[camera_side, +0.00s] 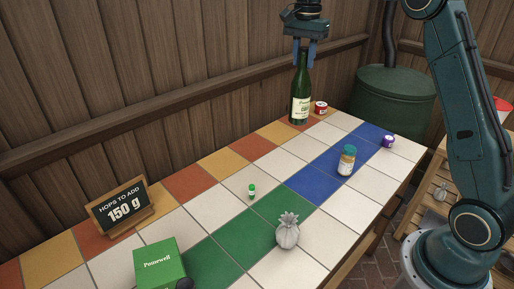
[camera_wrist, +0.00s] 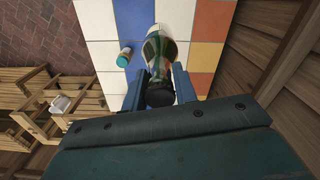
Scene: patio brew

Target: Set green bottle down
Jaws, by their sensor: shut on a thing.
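The green bottle (camera_side: 300,98) with a cream label is upright near the far back edge of the tiled table (camera_side: 265,170). My gripper (camera_side: 304,48) is above it, with blue fingers shut around its neck. In the wrist view my gripper (camera_wrist: 161,88) has one finger on each side of the bottle's neck, and the green bottle (camera_wrist: 160,50) extends away toward the tiles. The bottle's base appears at or close to the tile surface; I cannot tell whether it touches.
A red tin (camera_side: 321,107) stands just right of the bottle. A teal-lidded jar (camera_side: 347,160), a purple tin (camera_side: 388,141), a green-capped vial (camera_side: 252,191), a grey pineapple ornament (camera_side: 288,232), a green box (camera_side: 160,264) and a hops sign (camera_side: 122,208) are spread over the table. White tiles between them are clear.

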